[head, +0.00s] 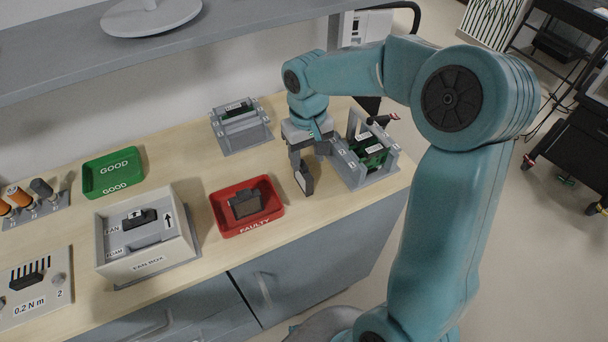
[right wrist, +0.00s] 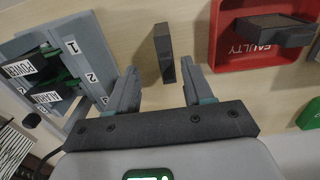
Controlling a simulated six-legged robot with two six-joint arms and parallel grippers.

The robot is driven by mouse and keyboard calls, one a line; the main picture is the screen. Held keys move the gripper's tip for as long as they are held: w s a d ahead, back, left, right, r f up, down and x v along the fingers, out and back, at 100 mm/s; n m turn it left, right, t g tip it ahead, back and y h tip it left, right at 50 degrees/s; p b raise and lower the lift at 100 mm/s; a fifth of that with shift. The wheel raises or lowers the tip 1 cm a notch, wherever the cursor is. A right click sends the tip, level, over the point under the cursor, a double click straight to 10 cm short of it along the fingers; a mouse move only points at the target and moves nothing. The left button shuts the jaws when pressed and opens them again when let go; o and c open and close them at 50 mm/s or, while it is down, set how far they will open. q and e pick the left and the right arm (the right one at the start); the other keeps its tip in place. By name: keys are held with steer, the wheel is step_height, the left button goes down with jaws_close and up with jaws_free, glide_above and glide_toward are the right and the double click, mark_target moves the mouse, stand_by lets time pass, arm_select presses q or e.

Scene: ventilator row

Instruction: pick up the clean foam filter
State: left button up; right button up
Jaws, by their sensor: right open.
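A thin dark grey slab (right wrist: 164,53), which looks like the foam filter, shows in the right wrist view above the bench top, between the red tray and the card rack. Whether it is the clean one I cannot tell from its look. My right gripper (right wrist: 160,78) is open and empty, its two fingers pointing toward the slab with one on each side of its line. The slab lies just beyond the fingertips, apart from them. In the head view my right gripper (head: 306,170) hangs over the bench, right of the red tray. My left gripper is not in view.
The red FAULTY tray (head: 272,222) holds a dark block (head: 246,203). A grey rack (head: 354,180) with green cards stands close right of the gripper, another (head: 228,143) behind. A white box (head: 120,267) and an empty green GOOD tray (head: 112,172) stand left. A shelf (head: 240,25) overhangs the back.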

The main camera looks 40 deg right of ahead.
mark_target(303, 164)
steer(key=f, duration=0.4)
steer(key=shift+w+a+p, duration=0.3)
steer(key=shift+w+a, duration=0.05)
steer(key=shift+s+d+f, duration=0.1)
steer(key=shift+s+f, duration=0.05)
steer(key=shift+f, duration=0.45)
jaws_close()
